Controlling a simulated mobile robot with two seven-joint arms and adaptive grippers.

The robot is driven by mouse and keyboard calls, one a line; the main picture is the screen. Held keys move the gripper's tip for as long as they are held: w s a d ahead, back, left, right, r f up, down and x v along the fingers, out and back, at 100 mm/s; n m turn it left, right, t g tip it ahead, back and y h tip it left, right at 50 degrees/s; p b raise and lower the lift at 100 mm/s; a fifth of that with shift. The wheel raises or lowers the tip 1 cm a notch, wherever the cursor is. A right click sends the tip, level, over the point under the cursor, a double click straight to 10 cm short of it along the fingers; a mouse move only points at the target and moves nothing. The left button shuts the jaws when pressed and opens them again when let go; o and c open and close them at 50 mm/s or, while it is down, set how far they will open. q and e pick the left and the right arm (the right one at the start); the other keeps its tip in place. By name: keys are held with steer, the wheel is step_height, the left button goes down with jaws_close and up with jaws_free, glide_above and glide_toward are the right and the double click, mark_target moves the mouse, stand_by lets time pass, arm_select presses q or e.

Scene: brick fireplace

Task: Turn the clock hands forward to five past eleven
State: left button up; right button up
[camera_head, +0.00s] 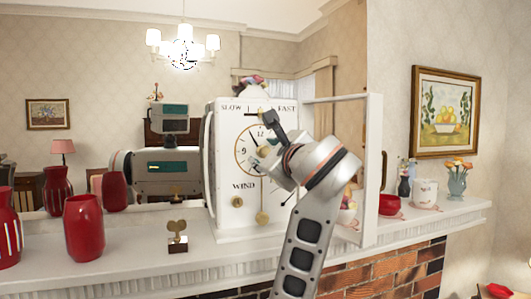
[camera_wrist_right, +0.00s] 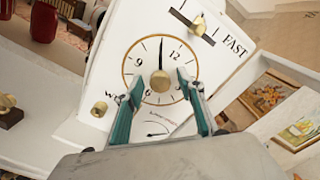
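The white clock (camera_head: 228,190) stands on the mantel with its dial (camera_head: 247,160) facing me. It also shows tilted in the right wrist view (camera_wrist_right: 112,72). One dark hand (camera_wrist_right: 161,52) points a little left of the 12, near eleven; I cannot make out a second hand. A round brass knob (camera_wrist_right: 160,82) sits at the dial's centre. My right gripper (camera_wrist_right: 160,77) is open, with one teal finger on each side of this knob and gaps visible. In the head view my right gripper (camera_head: 272,150) covers the dial's right part. My left gripper is not in view.
The clock's white-framed door (camera_head: 373,170) stands open at the right, near my arm. A brass key (camera_head: 177,236) stands on a block to the left, beside red vases (camera_head: 84,228). Cups and flower vases (camera_head: 456,184) stand farther right. The front mantel edge (camera_head: 130,275) is clear.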

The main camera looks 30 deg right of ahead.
jaws_close()
arm_select(q)
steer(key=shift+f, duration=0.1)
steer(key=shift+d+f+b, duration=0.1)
steer(key=shift+b, duration=0.2)
arm_select(e)
steer(key=shift+m, duration=0.3)
steer(key=shift+f+m+b, duration=0.1)
steer(key=shift+m+b, duration=0.75)
steer(key=shift+m, duration=0.35)
steer(key=shift+m+b, duration=0.35)
steer(key=shift+m, duration=0.25)
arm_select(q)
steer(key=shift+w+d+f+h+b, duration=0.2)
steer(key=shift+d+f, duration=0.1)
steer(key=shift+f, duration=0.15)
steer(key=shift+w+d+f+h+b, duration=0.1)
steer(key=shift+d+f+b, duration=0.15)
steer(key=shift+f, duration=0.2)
arm_select(e)
steer(key=shift+m, duration=0.9)
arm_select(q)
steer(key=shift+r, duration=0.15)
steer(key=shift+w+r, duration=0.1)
arm_select(e)
jaws_free()
